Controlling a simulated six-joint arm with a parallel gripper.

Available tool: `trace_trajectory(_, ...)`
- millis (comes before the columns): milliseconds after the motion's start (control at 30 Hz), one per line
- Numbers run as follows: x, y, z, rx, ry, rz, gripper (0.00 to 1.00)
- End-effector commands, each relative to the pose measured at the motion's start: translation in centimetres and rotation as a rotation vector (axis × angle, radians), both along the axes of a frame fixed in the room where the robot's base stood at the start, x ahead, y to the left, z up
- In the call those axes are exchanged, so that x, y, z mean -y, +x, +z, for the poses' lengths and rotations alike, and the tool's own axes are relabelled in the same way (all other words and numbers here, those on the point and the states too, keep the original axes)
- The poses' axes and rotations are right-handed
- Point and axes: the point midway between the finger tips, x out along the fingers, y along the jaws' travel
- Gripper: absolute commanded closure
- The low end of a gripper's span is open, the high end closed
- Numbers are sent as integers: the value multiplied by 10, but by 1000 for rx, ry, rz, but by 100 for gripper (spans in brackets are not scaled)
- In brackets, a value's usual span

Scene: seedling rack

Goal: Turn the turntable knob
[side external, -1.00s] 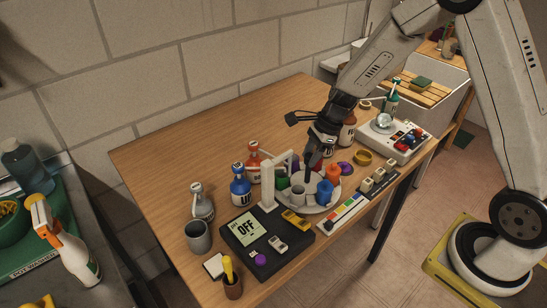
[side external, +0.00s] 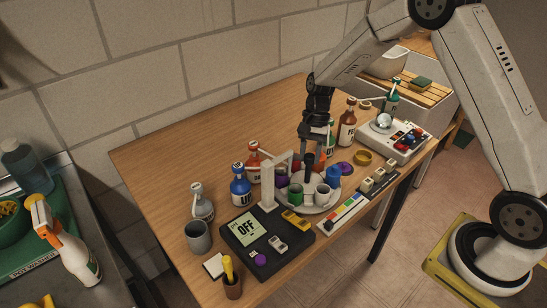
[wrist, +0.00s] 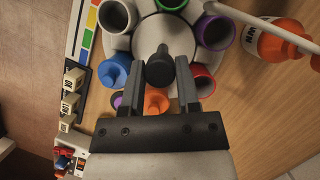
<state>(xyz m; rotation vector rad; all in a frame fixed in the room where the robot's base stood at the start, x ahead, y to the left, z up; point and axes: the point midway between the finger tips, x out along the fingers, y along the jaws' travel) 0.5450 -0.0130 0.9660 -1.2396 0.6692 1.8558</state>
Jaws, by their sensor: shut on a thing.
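My gripper (side external: 309,150) points down from above and is shut on the knob, with one finger on each side.
A white upright frame (side external: 268,187) stands close at the turntable's left. A black panel (side external: 240,250) reading OFF lies in front of it. Red and blue bottles (side external: 240,190) stand to the left; a brown bottle (side external: 347,130) stands behind right. The table's back left is clear.

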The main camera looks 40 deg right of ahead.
Motion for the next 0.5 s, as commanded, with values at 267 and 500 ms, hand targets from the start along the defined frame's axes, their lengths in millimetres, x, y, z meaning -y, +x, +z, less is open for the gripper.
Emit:
trace_trajectory(267, -1, 2, 1, 1, 0, 266, 100)
trace_trajectory(500, -2, 2, 1, -1, 0, 482, 100)
